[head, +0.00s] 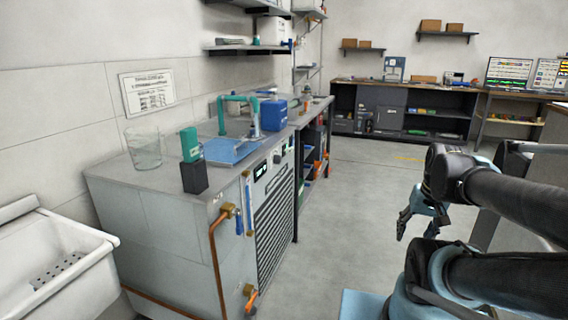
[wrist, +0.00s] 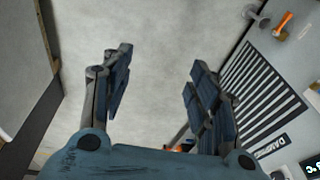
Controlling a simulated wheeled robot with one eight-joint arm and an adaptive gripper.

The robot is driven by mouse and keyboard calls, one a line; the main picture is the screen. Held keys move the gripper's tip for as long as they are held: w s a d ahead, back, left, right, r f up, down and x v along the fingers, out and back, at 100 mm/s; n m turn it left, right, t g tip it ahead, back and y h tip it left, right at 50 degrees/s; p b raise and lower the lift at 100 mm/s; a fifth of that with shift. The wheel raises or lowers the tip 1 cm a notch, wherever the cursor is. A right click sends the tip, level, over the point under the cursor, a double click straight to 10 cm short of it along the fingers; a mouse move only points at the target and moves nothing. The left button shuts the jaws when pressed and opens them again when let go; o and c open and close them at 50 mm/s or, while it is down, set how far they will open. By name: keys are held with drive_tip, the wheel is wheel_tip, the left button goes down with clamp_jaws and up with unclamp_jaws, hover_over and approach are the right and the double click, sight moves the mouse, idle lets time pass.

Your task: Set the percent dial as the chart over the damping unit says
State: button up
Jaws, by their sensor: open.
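The damping unit (head: 225,245) is a grey cabinet with a black slatted grille. Its front carries a small dark display (head: 260,171) and a small round knob (head: 277,159), which looks like the dial; its setting is too small to read. The chart (head: 148,92) is a white sheet on the wall above the unit; its text is unreadable. My gripper (head: 418,222) is open and empty, well to the right of the unit, over the floor.
A white sink (head: 55,260) is left. The floor between is clear.

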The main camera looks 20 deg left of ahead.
drive_tip(key=w+a+r+m+y, duration=0.3)
drive_tip(key=w+a+m+y, duration=0.2)
drive_tip(key=w+a, duration=0.65)
drive_tip(key=w+a+r+m+y, duration=0.4)
drive_tip(key=w+a, duration=0.6)
drive_tip(key=w, duration=0.3)
drive_tip(key=m+y, duration=0.8)
drive_tip(key=m, duration=0.1)
approach(277, 159)
drive_tip(key=w+a, duration=0.2)
drive_tip(key=a, duration=0.6)
drive_tip(key=shift+w+f, duration=0.4)
drive_tip(key=shift+f, duration=0.1)
drive_tip(key=shift+d, duration=0.1)
drive_tip(key=c, duration=1.1)
